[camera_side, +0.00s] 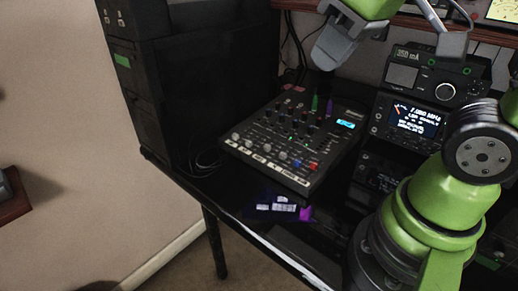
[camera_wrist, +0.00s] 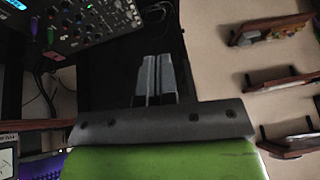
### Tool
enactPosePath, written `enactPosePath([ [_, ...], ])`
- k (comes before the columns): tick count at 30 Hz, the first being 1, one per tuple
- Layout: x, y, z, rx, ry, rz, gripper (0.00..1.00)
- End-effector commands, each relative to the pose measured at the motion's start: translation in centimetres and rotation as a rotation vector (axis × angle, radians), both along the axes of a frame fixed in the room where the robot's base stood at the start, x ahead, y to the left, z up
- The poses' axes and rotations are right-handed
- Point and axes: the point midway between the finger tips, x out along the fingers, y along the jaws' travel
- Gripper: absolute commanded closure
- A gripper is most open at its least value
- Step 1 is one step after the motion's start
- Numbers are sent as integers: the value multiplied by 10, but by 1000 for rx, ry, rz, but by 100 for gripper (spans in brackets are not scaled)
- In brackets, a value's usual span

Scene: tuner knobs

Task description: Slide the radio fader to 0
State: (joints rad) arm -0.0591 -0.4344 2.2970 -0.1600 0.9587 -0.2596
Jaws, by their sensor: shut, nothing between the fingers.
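A black mixer (camera_side: 290,145) with rows of knobs and several fader caps along its front edge lies on the dark desk in the side view. Which cap is the radio fader I cannot tell; the white, blue and red caps (camera_side: 297,163) sit at the front. My gripper (camera_side: 325,62) is above the mixer's back edge, apart from it. In the wrist view my gripper's fingers (camera_wrist: 155,75) are together and empty, and the mixer (camera_wrist: 92,22) shows at the upper left.
A tall black cabinet (camera_side: 165,75) stands left of the mixer. Radio units with a lit display (camera_side: 414,120) are stacked at the right. A dark purple item with white labels (camera_side: 278,206) lies in front of the mixer. Wooden shelves (camera_wrist: 277,84) are on the wall in the wrist view.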

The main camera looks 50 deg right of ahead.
Motion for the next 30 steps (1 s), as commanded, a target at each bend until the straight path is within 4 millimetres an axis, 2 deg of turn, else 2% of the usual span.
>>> enactPosePath([
  [1,16,0,-5,-67,45,89,100],
  [5,52,0,-20,-238,145,341,100],
  [8,80,2,-39,-358,225,541,100],
  [15,137,11,-104,-603,428,1037,100],
  [21,162,16,-155,-723,560,1347,100],
  [25,167,18,-171,-755,599,1443,100],
  [30,168,14,-184,-763,613,1469,100],
])
